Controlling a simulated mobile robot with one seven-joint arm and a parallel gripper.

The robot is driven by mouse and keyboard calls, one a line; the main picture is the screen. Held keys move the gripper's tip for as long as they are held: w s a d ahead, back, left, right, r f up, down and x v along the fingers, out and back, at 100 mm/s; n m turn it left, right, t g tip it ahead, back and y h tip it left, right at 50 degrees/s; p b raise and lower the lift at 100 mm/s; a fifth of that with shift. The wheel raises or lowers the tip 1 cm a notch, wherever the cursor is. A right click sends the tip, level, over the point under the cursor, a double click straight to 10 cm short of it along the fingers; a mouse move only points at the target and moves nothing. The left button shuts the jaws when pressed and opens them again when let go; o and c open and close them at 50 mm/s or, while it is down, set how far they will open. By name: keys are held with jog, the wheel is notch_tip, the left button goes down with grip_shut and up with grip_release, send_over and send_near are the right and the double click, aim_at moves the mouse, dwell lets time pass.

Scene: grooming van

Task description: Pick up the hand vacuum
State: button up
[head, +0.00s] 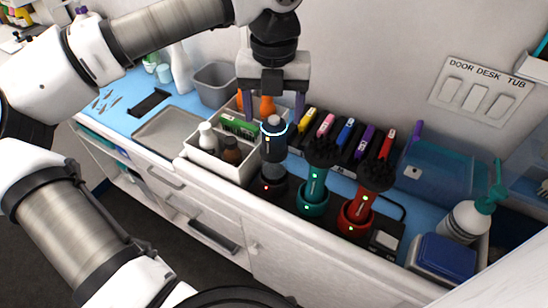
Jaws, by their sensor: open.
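A dark grey upright device (274,145) with a light ring near its top looks like the hand vacuum, though I cannot be sure. It stands in a dark round dock (272,187) on the counter. My gripper (261,108) points down with its fingers spread wide, just above and behind the device's top in the picture. The fingers appear apart from it, and I see nothing held. Part of the white caddy behind is hidden by the gripper.
A teal device (315,185) and a red device (362,206), both with dark bristled tops, stand close on the right. A white caddy (217,165) with bottles is at the left. Several coloured-handled tools (347,132) stand behind. A blue bin (437,178) and a spray bottle (467,220) are at right.

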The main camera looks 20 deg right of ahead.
aim_at(274, 157)
jog(key=shift+s+f+p, duration=0.2)
jog(key=shift+f+p, duration=0.7)
jog(key=shift+f, duration=1.85)
jog(key=shift+c, duration=0.3)
jog(key=c, duration=1)
